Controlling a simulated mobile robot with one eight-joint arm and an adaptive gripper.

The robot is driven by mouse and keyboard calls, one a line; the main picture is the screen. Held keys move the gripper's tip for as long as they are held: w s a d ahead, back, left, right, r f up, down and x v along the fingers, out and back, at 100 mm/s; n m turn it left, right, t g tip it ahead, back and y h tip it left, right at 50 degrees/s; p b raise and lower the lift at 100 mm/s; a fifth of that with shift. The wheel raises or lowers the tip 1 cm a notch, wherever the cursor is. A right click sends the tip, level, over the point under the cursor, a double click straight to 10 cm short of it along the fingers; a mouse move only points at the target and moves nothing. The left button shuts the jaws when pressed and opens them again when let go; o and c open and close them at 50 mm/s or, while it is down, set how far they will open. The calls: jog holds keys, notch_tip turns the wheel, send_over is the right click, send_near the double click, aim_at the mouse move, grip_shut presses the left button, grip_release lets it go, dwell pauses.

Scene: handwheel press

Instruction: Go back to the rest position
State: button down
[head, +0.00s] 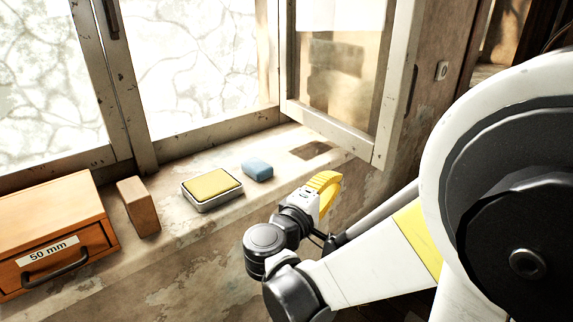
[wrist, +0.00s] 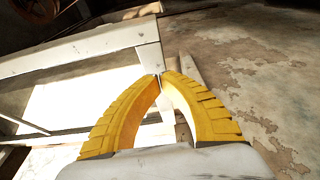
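My gripper (head: 330,178) has yellow ribbed fingers and is held in the air to the right of the blue block, in front of the open window sash. In the wrist view the two fingertips of my gripper (wrist: 164,75) come together, with nothing visible between them. The gripper is shut and empty. My white and yellow arm runs from it to the lower right in the head view.
On the sill stand a wooden drawer box (head: 45,215) labelled "50 mm", a wooden block (head: 139,207), a metal tray (head: 206,204) with a yellow pad (head: 211,184), and a blue block (head: 257,170). The open window sash (head: 378,120) juts out behind my gripper.

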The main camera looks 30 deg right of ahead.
jog(key=s+a+f+m+g+y, duration=0.2)
jog(key=s+a+f+y, duration=0.3)
jog(key=f+y, duration=0.35)
jog(key=s+a+m+y, duration=0.1)
jog(key=s+a+y, duration=0.2)
jog(key=a, duration=0.3)
jog(key=s+a+f+m+y, duration=0.1)
jog(key=s+a+m+y, duration=0.1)
jog(key=a+y, duration=0.2)
jog(key=a, duration=0.3)
jog(key=shift+s+a+f+m+t+b, duration=0.15)
jog(key=shift+s+m+t+b, duration=0.15)
jog(key=shift+s+t+b, duration=0.1)
